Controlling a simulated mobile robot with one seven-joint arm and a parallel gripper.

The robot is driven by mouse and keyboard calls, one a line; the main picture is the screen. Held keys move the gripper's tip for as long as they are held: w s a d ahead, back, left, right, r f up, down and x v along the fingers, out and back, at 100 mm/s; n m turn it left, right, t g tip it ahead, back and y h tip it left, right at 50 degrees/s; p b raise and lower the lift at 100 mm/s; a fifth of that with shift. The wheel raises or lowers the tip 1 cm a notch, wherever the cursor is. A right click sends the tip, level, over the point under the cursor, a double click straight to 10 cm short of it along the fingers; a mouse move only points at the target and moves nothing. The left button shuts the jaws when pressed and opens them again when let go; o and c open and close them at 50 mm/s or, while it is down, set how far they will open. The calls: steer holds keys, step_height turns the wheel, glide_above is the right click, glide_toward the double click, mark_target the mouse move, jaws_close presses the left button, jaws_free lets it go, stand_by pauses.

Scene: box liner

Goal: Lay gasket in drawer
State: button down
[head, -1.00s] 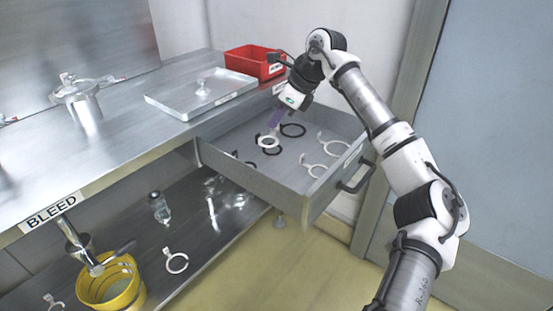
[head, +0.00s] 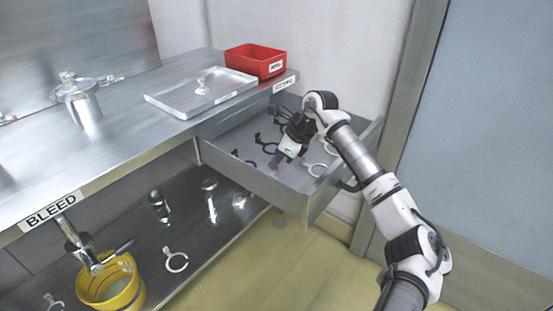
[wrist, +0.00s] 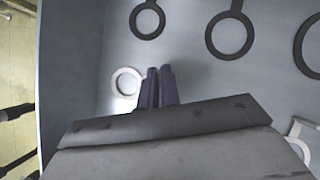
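The drawer (head: 255,182) is pulled open under the counter. My gripper (head: 274,163) reaches down into it near its left side wall, with purple fingers pointing at the drawer floor. In the wrist view the fingers (wrist: 157,88) are nearly together. A white ring gasket (wrist: 126,83) shows at their left, low over or on the drawer floor; its tab is hidden behind the fingers. It appears gripped there. In the head view this gasket is hidden by the gripper and drawer wall.
Black rings (wrist: 230,34) lie beyond the fingers, and white rings (head: 316,169) lie to the right. The drawer side wall (wrist: 70,70) is close on the left in the wrist view. A red bin (head: 255,61) and metal tray (head: 180,103) stand on the counter.

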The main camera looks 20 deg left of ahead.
steer(key=shift+f, duration=0.15)
steer(key=c, duration=1.6)
jaws_free()
steer(key=v, duration=1.2)
steer(key=shift+r, duration=0.2)
